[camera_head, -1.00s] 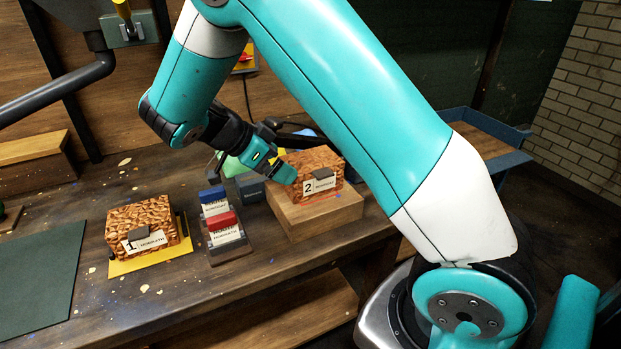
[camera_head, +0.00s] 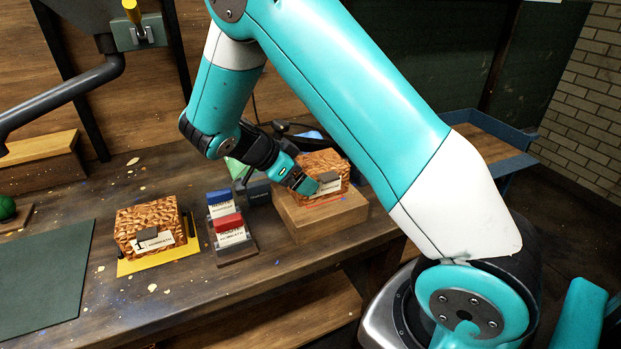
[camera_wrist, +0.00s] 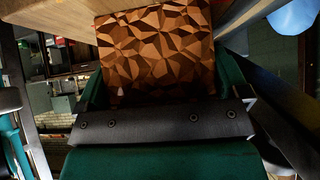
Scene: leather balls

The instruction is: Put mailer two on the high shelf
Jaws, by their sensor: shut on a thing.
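Mailer two is a brown box with a faceted pattern (camera_head: 322,160) and a white label on its front. It sits on a low wooden block (camera_head: 325,217) on the bench, and I see no gap under it. My gripper (camera_head: 306,186) is shut on the front of mailer two, covering the left part of the label and its number. In the wrist view the box's patterned face (camera_wrist: 157,50) fills the space beyond the green and dark gripper parts. I cannot tell which surface is the high shelf.
Mailer one (camera_head: 150,222) sits on a yellow sheet (camera_head: 160,260) to the left. A rack with blue and red cards (camera_head: 232,240) stands between the two mailers. A green mat (camera_head: 40,285) covers the left bench. A blue-edged tray (camera_head: 490,130) lies beyond my arm.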

